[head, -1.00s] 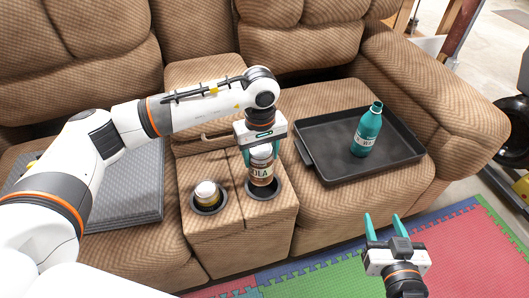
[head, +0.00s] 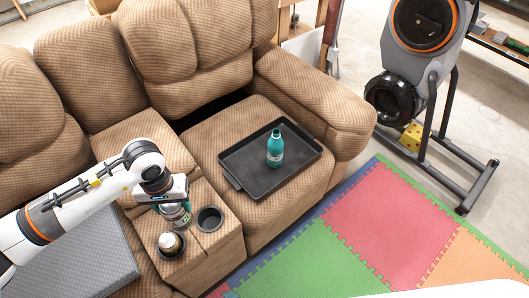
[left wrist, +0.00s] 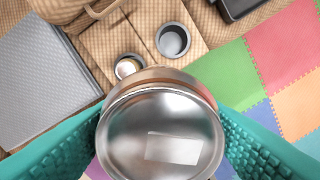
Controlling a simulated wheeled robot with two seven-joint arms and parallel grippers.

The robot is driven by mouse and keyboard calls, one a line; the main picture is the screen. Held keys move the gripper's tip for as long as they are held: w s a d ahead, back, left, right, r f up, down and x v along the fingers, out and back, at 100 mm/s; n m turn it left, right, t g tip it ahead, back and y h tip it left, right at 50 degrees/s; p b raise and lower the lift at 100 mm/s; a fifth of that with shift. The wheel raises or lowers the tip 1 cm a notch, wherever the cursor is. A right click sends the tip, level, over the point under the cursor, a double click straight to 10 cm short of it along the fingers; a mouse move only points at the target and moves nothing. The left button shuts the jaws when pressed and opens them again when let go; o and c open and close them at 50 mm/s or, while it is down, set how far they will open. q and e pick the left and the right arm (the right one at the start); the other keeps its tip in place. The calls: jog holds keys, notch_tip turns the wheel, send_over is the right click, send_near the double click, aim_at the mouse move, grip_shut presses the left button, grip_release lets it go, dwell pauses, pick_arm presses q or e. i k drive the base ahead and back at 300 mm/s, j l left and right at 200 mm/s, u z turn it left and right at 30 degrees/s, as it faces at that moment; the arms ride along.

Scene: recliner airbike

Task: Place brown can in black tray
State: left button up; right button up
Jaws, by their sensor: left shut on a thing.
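My left gripper (head: 174,203) is shut on the brown can (head: 178,216), which has a silver top and a label. The can is held above the console, clear of the empty cup holder (head: 209,219). In the left wrist view the can's round silver lid (left wrist: 165,135) sits between the teal fingers and fills the lower middle. The black tray (head: 245,167) lies on the right seat of the sofa, to the right of the can. A teal bottle (head: 275,150) stands upright in it. My right gripper is out of view.
Another can (head: 170,243) with a pale top sits in the other cup holder. A grey ridged mat (head: 85,265) covers the left seat. The sofa's right armrest (head: 325,95) rises beside the tray. The tray has bare room around the bottle.

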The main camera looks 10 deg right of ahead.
aim_at(291, 144)
jog(key=i+l, duration=0.15)
jog(key=l, duration=0.25)
jog(key=i+l, duration=0.15)
jog(key=l, duration=0.25)
jog(key=i+l, duration=0.2)
jog(key=l, duration=0.15)
jog(key=i+l, duration=0.15)
jog(key=l, duration=0.25)
jog(key=i+l, duration=0.15)
jog(key=l, duration=0.25)
jog(key=u, duration=0.05)
